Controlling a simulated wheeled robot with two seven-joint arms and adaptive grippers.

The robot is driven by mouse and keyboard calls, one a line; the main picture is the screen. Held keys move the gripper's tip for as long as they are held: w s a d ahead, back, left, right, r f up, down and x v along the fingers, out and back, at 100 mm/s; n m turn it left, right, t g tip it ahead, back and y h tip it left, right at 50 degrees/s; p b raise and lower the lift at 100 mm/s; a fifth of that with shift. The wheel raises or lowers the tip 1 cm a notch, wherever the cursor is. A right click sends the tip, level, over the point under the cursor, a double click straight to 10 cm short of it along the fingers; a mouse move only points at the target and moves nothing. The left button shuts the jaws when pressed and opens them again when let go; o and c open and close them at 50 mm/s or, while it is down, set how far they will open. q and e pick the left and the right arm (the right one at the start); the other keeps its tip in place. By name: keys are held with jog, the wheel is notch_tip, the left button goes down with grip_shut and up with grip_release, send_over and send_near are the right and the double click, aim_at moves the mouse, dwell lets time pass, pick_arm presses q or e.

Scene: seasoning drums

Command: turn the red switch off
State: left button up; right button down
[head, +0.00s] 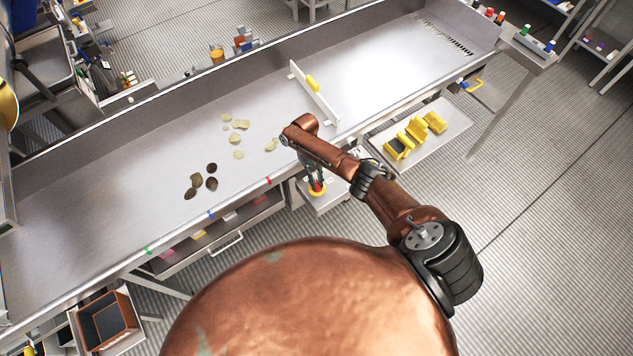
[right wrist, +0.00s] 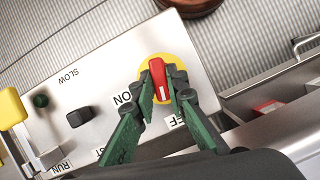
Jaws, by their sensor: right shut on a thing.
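The red switch (right wrist: 158,76) is a red knob on a round yellow plate (right wrist: 148,68), set in a pale control panel. "ON" is printed to its left, and part of "OFF" shows to its lower right, partly covered by a finger. The knob's white-marked end points down in the right wrist view, toward the "OFF" side. My right gripper (right wrist: 163,82) is shut on the knob, with one green finger on each side. In the head view my right gripper (head: 314,176) reaches down to the panel beside the conveyor. My left gripper is not in view.
The panel also has a black knob (right wrist: 78,116), a green button (right wrist: 40,100) and a yellow-handled lever (right wrist: 12,108). The long metal trough (head: 90,215) holds scattered chips behind my right arm. A tray (head: 440,112) with yellow items is to the right.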

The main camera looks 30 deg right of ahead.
jog(key=shift+n+h, duration=0.5)
jog(key=shift+n, duration=0.6)
jog(key=c, duration=1.9)
grip_release()
jog(key=shift+c, duration=0.2)
jog(key=shift+w+r, duration=0.15)
jog(key=v, duration=1.1)
jog(key=shift+r, duration=0.35)
